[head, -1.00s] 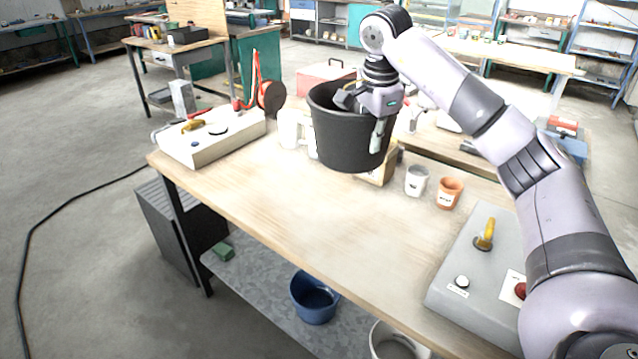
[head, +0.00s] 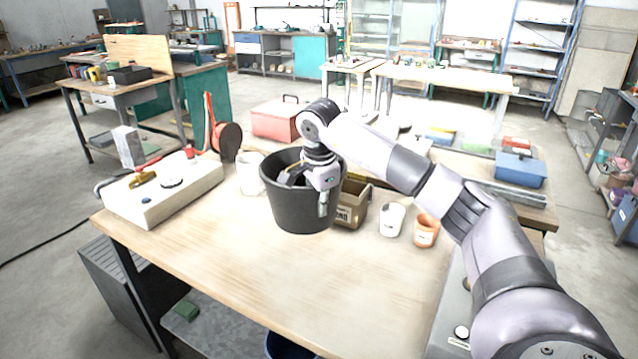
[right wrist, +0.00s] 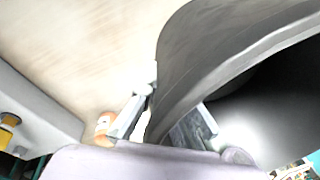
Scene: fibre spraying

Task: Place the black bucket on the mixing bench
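The black bucket (head: 298,207) is upright over the left middle part of the wooden bench (head: 250,285) in the head view. Its base is at or very close to the bench top; I cannot tell whether it touches. My right gripper (head: 318,190) is at the bucket's near right rim, with one finger inside and one outside. In the right wrist view the fingers (right wrist: 165,122) pinch the bucket wall (right wrist: 200,60). My left gripper is not in view.
A white cup (head: 392,219), an orange cup (head: 426,230) and a cardboard box (head: 352,203) stand right of the bucket. A white container (head: 250,174) and a control box (head: 165,190) are on the left. The bench's front middle is clear.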

